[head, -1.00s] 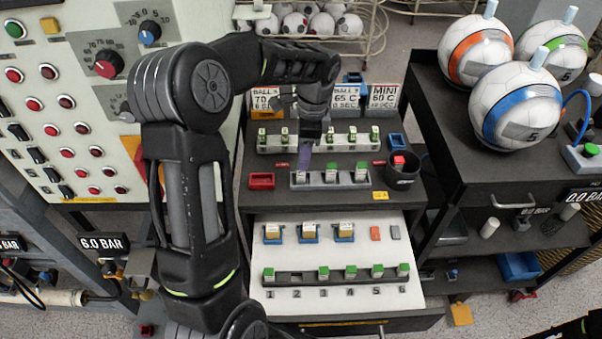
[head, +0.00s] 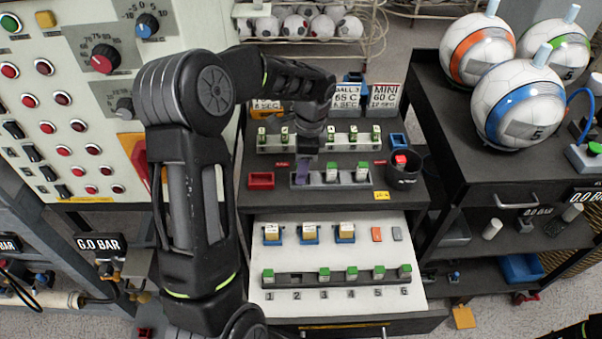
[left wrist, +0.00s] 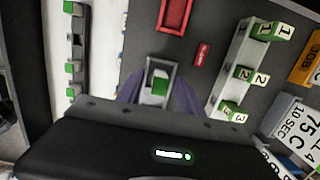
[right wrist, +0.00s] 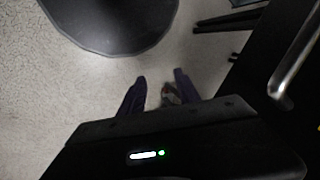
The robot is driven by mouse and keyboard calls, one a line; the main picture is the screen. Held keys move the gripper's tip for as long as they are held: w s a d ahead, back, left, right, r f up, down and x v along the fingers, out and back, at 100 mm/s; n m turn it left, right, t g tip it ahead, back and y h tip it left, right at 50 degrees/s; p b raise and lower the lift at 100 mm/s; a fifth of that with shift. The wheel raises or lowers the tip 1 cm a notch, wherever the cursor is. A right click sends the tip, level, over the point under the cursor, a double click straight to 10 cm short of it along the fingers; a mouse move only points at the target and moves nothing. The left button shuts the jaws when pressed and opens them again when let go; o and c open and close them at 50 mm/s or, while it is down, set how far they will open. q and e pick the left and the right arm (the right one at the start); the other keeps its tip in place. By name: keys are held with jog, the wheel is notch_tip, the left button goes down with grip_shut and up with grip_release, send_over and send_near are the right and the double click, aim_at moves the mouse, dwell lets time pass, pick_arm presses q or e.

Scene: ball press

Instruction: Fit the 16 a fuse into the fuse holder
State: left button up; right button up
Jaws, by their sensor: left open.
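My left gripper (head: 303,175) points down at the left end of a grey block (head: 345,182) on the dark bench top. In the left wrist view its purple fingers are open, one on each side of a green-and-white fuse (left wrist: 160,86) in a grey frame (left wrist: 150,66); contact cannot be told. Two more green-topped fuses, a middle one (head: 333,171) and a right one (head: 362,171), stand in the block. No 16 A marking is readable, so I cannot tell which fuse or holder the task names. My right gripper (right wrist: 160,88) is open and empty above the floor.
Behind stands a row of numbered green-and-white blocks (head: 340,139). A red tray (head: 261,181) is left of the block, a dark cup (head: 406,172) right. The open drawer (head: 340,254) holds a numbered rack (head: 310,280) with green-topped fuses; place 2 looks empty.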

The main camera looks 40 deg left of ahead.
pick_arm(q)
jog(key=shift+c, duration=0.5)
grip_shut()
